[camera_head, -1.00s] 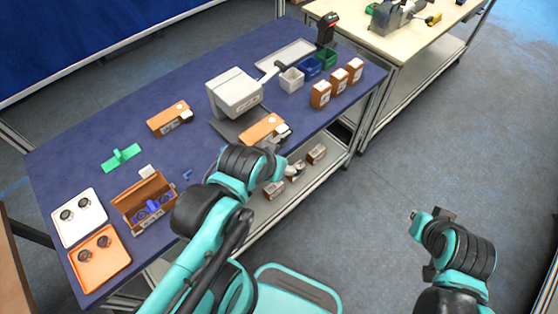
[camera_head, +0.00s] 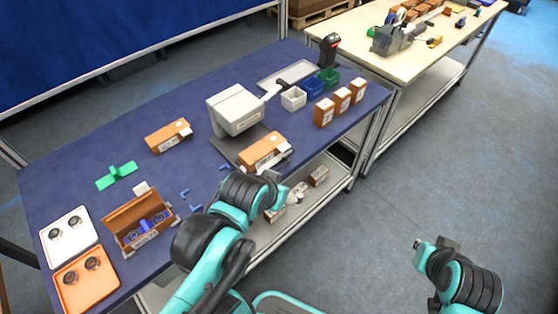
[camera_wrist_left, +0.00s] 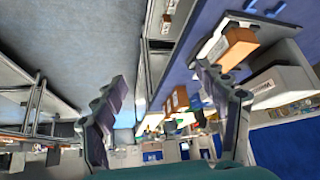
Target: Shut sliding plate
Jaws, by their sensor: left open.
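A dark flat plate (camera_head: 226,148) extends from under the white box-shaped machine (camera_head: 236,108) towards the table's front edge, and I take it for the sliding plate. A brown box (camera_head: 262,150) lies on it, with a grey part at its front right end. In the left wrist view the brown box (camera_wrist_left: 237,47) and plate (camera_wrist_left: 211,44) are beyond the right finger. My left gripper (camera_head: 278,182) is at the table's front edge, just below the box, partly hidden by its arm. Its fingers (camera_wrist_left: 162,78) are apart with nothing between them. My right gripper (camera_head: 425,246) is over the floor, away from the table.
Three brown boxes (camera_head: 341,103) stand at the table's right front. Small white, blue and green bins (camera_head: 313,88) and a scanner on a stand (camera_head: 328,50) are behind them. A long open brown box (camera_head: 137,219), trays (camera_head: 86,281) and blue pieces (camera_head: 195,208) are at the left.

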